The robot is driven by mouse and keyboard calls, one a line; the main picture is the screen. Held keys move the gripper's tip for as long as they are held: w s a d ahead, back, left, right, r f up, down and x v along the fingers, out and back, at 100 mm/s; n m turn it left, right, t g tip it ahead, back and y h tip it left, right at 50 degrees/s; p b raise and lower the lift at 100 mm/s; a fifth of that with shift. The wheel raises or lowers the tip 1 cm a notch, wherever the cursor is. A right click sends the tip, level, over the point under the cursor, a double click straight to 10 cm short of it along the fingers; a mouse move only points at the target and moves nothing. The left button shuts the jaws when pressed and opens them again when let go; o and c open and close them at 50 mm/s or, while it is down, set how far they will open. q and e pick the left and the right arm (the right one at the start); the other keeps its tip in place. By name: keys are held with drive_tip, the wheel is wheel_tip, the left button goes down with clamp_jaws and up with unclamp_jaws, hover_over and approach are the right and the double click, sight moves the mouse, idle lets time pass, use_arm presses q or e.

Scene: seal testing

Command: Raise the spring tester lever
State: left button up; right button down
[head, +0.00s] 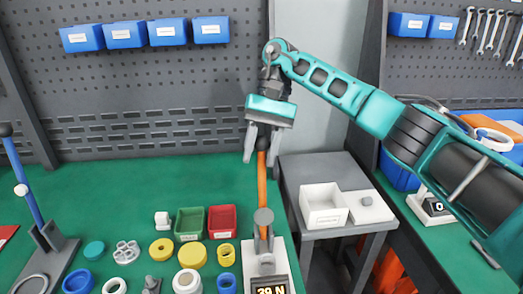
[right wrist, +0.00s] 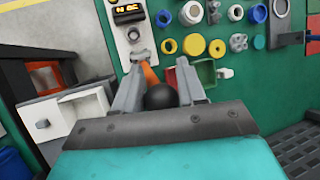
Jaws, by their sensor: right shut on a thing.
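The spring tester (head: 257,262) stands at the front edge of the green bench, and its display reads 39 N. Its orange lever (head: 262,185) stands close to upright and ends in a black knob (head: 262,143). My right gripper (head: 262,150) points down over the top of the lever, with one finger on each side of the knob. In the right wrist view the black knob (right wrist: 160,97) sits between the fingers of the gripper (right wrist: 160,70), and the orange lever (right wrist: 151,76) runs away behind it. My left gripper does not show.
Several rings and discs, a green bin (head: 189,223) and a red bin (head: 222,221) lie left of the tester. A blue-levered device (head: 33,200) stands at far left. A white box (head: 323,206) sits on the grey stand at right. A pegboard is behind.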

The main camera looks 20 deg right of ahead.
drive_tip(key=shift+w+a+r, duration=0.1)
drive_tip(key=shift+a+r, duration=0.05)
drive_tip(key=shift+r, duration=0.1)
drive_tip(key=c, duration=1.1)
unclamp_jaws()
drive_tip(key=o, duration=0.3)
drive_tip(key=shift+a, duration=0.1)
drive_tip(key=shift+o, duration=0.2)
drive_tip(key=shift+f, duration=0.15)
drive_tip(key=shift+w+d, duration=0.1)
drive_tip(key=shift+d, duration=0.1)
drive_tip(key=shift+v, duration=3.75)
